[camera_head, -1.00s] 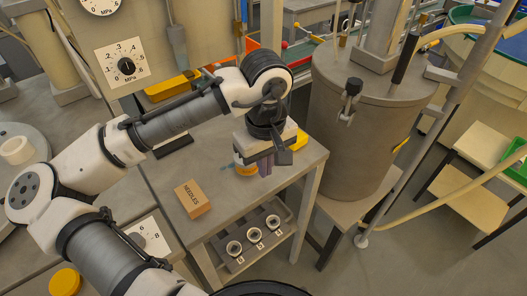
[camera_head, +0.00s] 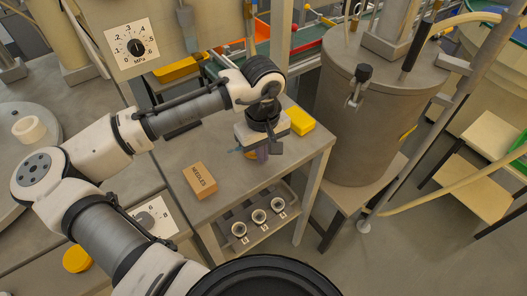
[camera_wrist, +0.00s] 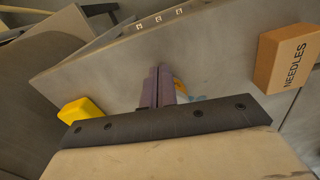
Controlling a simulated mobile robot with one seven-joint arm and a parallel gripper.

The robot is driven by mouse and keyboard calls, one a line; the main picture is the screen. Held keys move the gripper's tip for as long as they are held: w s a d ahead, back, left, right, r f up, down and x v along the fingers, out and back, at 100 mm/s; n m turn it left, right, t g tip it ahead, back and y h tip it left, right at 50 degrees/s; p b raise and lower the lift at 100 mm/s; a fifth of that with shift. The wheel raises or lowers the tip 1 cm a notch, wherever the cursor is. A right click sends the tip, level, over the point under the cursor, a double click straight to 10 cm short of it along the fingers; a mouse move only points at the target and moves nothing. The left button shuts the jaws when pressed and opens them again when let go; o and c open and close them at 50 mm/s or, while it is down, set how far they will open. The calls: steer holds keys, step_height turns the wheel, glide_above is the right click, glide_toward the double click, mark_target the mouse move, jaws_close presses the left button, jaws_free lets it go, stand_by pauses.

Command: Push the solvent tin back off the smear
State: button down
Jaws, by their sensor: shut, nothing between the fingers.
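My gripper (camera_head: 262,153) is shut and empty, pointing down over the grey bench top (camera_head: 225,195). Its purple fingers (camera_wrist: 160,80) show in the wrist view. A small orange thing (camera_head: 249,155), probably the solvent tin, is mostly hidden behind the fingers. It also shows as an orange sliver (camera_wrist: 180,88) just right of the fingers in the wrist view. A blue-teal patch, probably the smear (camera_head: 236,150), shows left of the fingers, and beside the orange sliver in the wrist view (camera_wrist: 196,98). I cannot tell whether the fingers touch the tin.
A cardboard box marked NEEDLES (camera_head: 200,180) stands on the bench, left of my gripper. A yellow block (camera_head: 300,121) lies at the bench's back right. A large grey tank (camera_head: 365,130) stands to the right. A lower shelf holds a tray with several round cups (camera_head: 258,216).

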steer(key=w+a+p, duration=0.1)
steer(key=w+a, duration=0.1)
steer(key=w, duration=0.2)
steer(key=w+a+p, duration=0.1)
steer(key=w+a, duration=0.2)
steer(key=w, duration=0.2)
steer(key=w+a+p, duration=0.1)
steer(key=w+a, duration=0.2)
steer(key=w, duration=0.1)
steer(key=shift+w, duration=0.25)
steer(key=shift+d, duration=0.1)
